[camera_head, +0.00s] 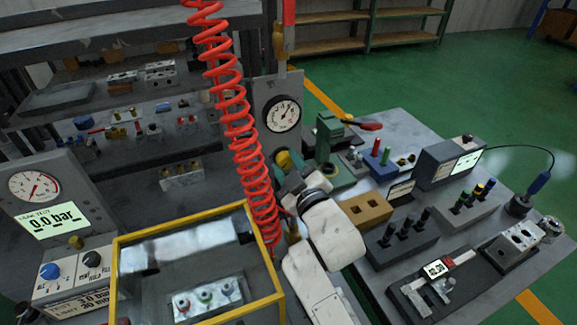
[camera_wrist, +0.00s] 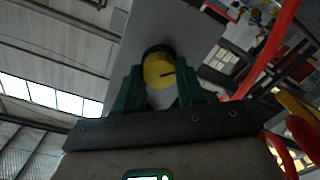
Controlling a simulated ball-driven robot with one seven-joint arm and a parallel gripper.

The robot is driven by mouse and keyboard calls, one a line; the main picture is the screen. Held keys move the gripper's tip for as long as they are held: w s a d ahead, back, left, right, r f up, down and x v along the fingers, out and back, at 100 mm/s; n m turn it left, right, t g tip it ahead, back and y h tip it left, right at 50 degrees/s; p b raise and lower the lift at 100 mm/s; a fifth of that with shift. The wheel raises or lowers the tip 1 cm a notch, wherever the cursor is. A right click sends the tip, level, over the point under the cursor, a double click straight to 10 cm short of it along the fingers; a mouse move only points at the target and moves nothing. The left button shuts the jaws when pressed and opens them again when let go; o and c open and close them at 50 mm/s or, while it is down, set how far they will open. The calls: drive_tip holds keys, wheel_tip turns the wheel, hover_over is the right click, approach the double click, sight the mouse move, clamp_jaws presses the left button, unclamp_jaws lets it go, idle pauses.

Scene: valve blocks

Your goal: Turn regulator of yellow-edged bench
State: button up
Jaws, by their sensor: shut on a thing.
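The regulator is a yellow knob with a dark collar and a dark mark on its face. In the wrist view the yellow knob (camera_wrist: 158,72) sits between the two green fingers of my gripper (camera_wrist: 160,92), which is shut on it. In the head view the yellow knob (camera_head: 284,161) shows on a grey upright panel, below a round white gauge (camera_head: 282,113). My white arm reaches up to it from below and hides part of the panel. The yellow-edged bench has a yellow frame (camera_head: 178,231) at the lower left, with a valve block (camera_head: 207,298) inside.
A coiled red hose (camera_head: 235,125) hangs just left of my arm. A leak-test unit (camera_head: 52,215) reading 0.0 bar stands at the left. A grey bench (camera_head: 400,128) with tools, blocks and a caliper (camera_head: 437,275) lies at the right. Grey shelves (camera_head: 95,122) stand behind.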

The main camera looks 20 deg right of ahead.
drive_tip(key=shift+d+f, duration=0.1)
drive_tip(key=shift+f, duration=0.05)
drive_tip(key=o, duration=1)
drive_tip(key=shift+o, duration=0.2)
drive_tip(key=s+b, duration=0.1)
drive_tip(key=s, duration=0.9)
drive_tip(key=shift+s+b, duration=0.4)
